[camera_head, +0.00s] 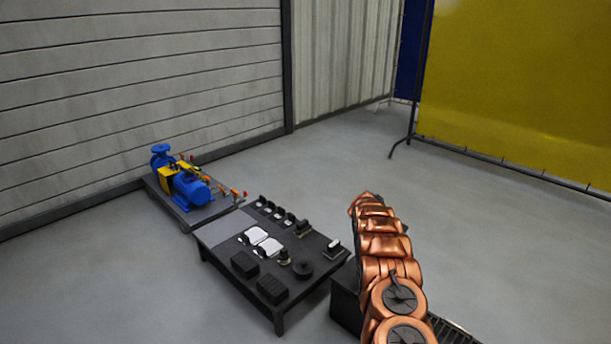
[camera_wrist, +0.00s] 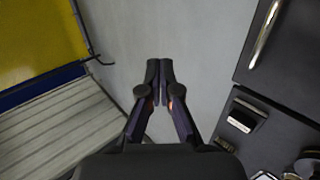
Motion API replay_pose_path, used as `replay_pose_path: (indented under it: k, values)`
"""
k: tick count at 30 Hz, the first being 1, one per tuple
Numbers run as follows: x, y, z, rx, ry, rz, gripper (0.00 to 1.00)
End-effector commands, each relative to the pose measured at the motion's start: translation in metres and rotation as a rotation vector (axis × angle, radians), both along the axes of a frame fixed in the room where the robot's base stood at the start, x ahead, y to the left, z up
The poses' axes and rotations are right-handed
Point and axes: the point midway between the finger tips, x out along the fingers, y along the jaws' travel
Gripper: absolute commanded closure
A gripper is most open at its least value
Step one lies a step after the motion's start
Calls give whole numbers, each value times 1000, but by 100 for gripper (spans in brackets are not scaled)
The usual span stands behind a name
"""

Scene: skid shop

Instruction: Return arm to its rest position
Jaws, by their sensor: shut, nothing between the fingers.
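My copper-coloured arm rises from the lower right of the head view and points up and away, to the right of the dark table (camera_head: 218,228). The gripper end is not distinguishable there. In the wrist view my gripper (camera_wrist: 160,68) has its two dark fingers together at the tips. It is shut and empty, over bare grey floor. The table (camera_wrist: 226,101) also shows at the right of the wrist view, apart from the fingers.
The table carries small dark parts, white pieces and two black bins (camera_head: 272,289). A blue pump (camera_head: 192,190) stands on a low skid by the grey wall. A yellow screen (camera_head: 520,80) stands at the back right. The floor (camera_head: 480,220) between is clear.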

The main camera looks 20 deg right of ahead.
Motion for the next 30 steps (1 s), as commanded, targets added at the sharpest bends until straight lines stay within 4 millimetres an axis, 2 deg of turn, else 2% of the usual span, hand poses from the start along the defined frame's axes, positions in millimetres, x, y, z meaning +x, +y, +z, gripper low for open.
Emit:
replay_pose_path:
  k: [5, 8, 14, 20, 30]
  values:
    - [0, 2, 3, 2, -1, -1, 100]
    - [1, 9, 19, 12, -3, -5, 100]
    - [-2, 43, 79, 64, -12, -33, 100]
    - [-14, 85, 141, 127, -13, -70, 100]
    - [-51, 162, 237, 234, -6, -129, 100]
